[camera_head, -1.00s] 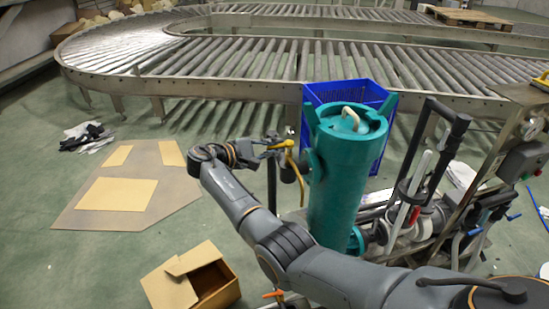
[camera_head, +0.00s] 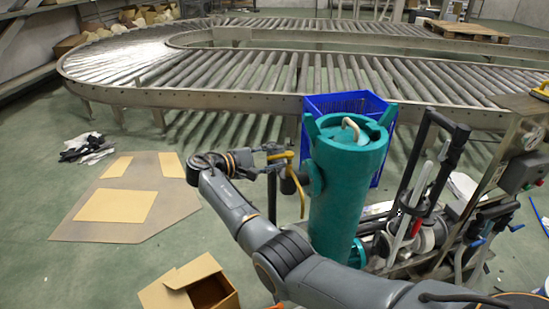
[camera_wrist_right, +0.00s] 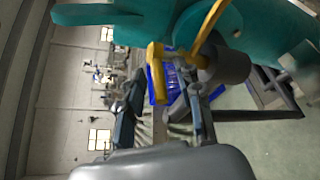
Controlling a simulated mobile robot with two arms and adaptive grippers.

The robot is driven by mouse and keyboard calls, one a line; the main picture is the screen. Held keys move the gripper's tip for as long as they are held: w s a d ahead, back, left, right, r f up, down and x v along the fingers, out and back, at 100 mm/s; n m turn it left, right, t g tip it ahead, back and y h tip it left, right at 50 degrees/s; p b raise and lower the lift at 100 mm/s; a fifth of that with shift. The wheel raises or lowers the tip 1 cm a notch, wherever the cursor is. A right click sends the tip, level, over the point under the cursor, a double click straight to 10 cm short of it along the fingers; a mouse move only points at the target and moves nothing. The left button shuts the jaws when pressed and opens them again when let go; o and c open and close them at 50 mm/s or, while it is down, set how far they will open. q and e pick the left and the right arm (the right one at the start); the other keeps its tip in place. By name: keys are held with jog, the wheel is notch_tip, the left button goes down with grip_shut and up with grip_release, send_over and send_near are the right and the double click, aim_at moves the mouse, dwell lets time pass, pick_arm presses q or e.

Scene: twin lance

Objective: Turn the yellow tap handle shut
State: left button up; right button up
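The yellow tap handle (camera_head: 284,155) sits on a grey pipe stub (camera_head: 289,184) at the left side of the tall teal cylinder (camera_head: 345,190). A thin yellow part (camera_head: 302,203) hangs below it. My right gripper (camera_head: 277,158) is at the handle's left end in the head view. In the right wrist view, the gripper (camera_wrist_right: 166,88) has its two fingers apart. The bent end of the yellow handle (camera_wrist_right: 156,75) lies just ahead of the fingertips, between their lines; I cannot tell whether they touch. My left gripper is not in view.
A blue crate (camera_head: 385,135) stands behind the cylinder. A pump rig with pipes (camera_head: 415,230) is to its right. An open carton (camera_head: 190,285) and flat cardboard (camera_head: 135,232) lie on the floor at left. A roller conveyor (camera_head: 230,100) runs behind.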

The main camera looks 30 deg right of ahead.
jog(key=v, duration=1.2)
jog(key=shift+a, duration=0.1)
